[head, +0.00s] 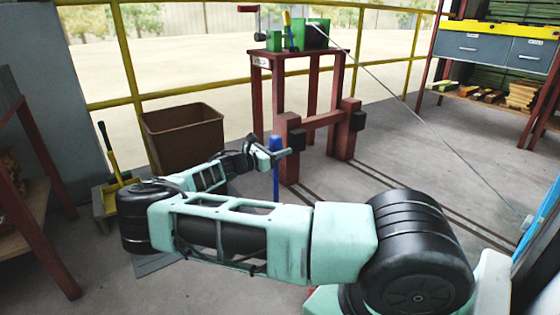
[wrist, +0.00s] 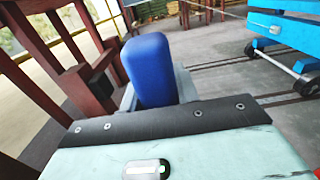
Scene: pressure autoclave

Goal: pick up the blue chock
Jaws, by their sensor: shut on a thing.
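The blue chock shows in the head view (head: 276,172) as a narrow upright blue piece at the end of my arm, in front of the red winch stand. In the wrist view the blue chock (wrist: 150,68) is large and close, with a rounded top. My gripper (head: 282,153) is shut on the chock and holds it. In the wrist view a grey finger shows beside the chock, and the gripper body hides the chock's lower part. The head view does not clearly show whether the chock's lower end touches the floor.
A red stand (head: 308,70) with a green winch (head: 315,35) is behind the gripper, its cable running down right. A brown bin (head: 183,138) stands left by the yellow railing. In the wrist view a blue wheeled cart (wrist: 285,38) stands on rails at right.

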